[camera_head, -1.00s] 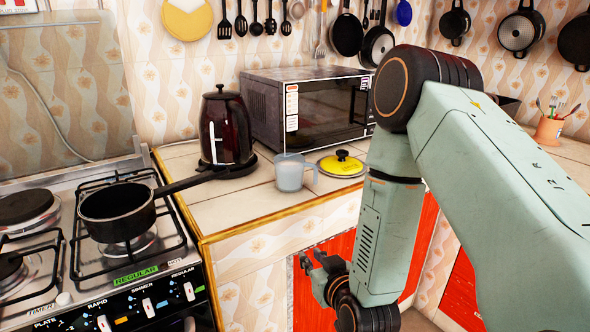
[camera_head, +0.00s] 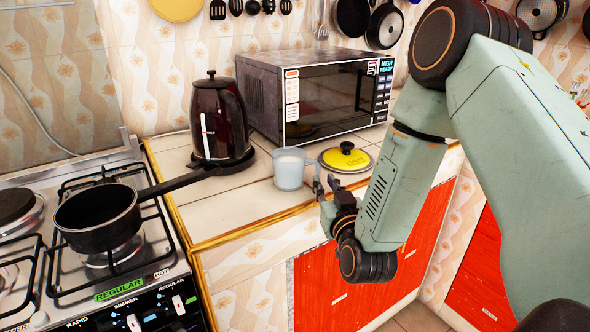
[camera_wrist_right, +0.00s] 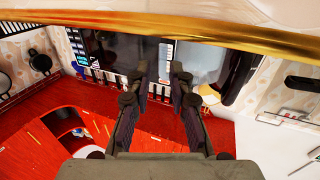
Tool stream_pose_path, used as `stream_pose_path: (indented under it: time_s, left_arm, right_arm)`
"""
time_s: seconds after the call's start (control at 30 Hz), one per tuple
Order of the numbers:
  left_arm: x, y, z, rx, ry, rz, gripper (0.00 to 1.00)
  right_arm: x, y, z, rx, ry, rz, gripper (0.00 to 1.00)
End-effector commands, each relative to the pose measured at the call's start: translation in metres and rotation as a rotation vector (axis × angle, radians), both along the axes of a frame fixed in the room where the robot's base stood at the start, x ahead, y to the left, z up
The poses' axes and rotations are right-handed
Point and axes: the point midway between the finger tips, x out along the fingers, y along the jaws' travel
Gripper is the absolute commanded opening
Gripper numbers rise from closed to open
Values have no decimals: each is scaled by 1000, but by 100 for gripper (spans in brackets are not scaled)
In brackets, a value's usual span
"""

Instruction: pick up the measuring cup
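The measuring cup (camera_head: 289,169) is a pale, translucent blue-grey cup with its handle on the right. It stands upright on the tiled counter (camera_head: 228,208), close to the front edge. My right gripper (camera_head: 325,187) is just right of the cup and low, by the counter's front edge. Its fingers point up toward the counter and look apart and empty. In the right wrist view the two dark fingers (camera_wrist_right: 161,76) are spread with a gap between them. A pale grey shape beyond them is probably the cup, but is partly cut off. My left gripper is out of view.
A dark kettle (camera_head: 219,115) stands behind left of the cup. A yellow-topped lid (camera_head: 346,157) lies to its right, with a microwave (camera_head: 320,92) behind. A black pan (camera_head: 98,217) sits on the stove (camera_head: 160,252), its handle reaching toward the kettle. Red cabinet doors (camera_head: 330,290) are below.

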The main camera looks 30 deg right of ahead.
Motion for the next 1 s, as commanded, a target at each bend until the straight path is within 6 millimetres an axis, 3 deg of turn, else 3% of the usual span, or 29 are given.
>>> stream_pose_path:
  time_s: [0.4, 0.63, 0.9, 1.0]
  left_arm:
    - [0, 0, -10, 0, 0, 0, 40]
    - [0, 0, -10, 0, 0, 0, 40]
    - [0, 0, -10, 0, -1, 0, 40]
    - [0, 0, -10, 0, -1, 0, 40]
  right_arm:
    - [50, -14, 5, 0, -1, 0, 21]
    - [53, -16, 6, 0, 1, 0, 21]
    - [53, -16, 5, 0, 1, -1, 0]
    - [53, -16, 6, 0, 0, -1, 0]
